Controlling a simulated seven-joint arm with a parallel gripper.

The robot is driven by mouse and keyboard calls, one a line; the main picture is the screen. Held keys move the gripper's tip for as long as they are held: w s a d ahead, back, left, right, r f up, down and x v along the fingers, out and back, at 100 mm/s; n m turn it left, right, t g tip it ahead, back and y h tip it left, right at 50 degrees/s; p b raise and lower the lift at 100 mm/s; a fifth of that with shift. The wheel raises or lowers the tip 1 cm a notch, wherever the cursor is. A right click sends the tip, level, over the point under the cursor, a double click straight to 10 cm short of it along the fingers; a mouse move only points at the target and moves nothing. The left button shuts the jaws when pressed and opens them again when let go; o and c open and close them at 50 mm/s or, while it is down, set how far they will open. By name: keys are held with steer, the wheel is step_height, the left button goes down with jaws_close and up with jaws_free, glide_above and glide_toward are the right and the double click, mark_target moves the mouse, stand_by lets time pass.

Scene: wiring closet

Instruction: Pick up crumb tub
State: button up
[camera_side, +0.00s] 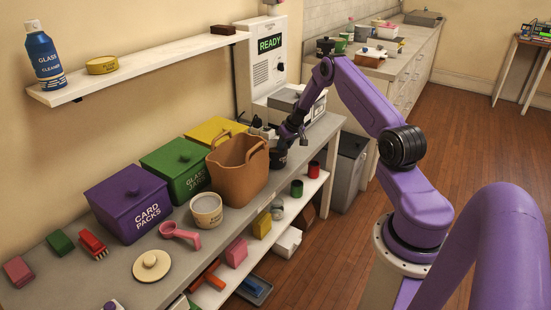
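A small cream round tub (206,209) with a dark printed label stands upright on the grey worktop (120,290). It looks like the crumb tub, but the print is too small to read. A round cream lid (151,265) with a knob lies on the worktop to its front left. My gripper (278,158) is low over the worktop, just right of a tall brown two-handled bucket (238,172) and apart from the cream tub. The bucket stands between them. The dark fingers are small and partly hidden, so I cannot tell whether they are open or shut.
A purple CARD PACKS bin (138,210), a green bin (180,170) and a yellow bin (214,129) line the wall. A pink scoop (179,234) lies close before the tub. A red brush (92,243) lies left. A machine reading READY (269,55) stands behind my gripper.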

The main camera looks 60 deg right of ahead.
steer(key=shift+f, duration=0.1)
jaws_close()
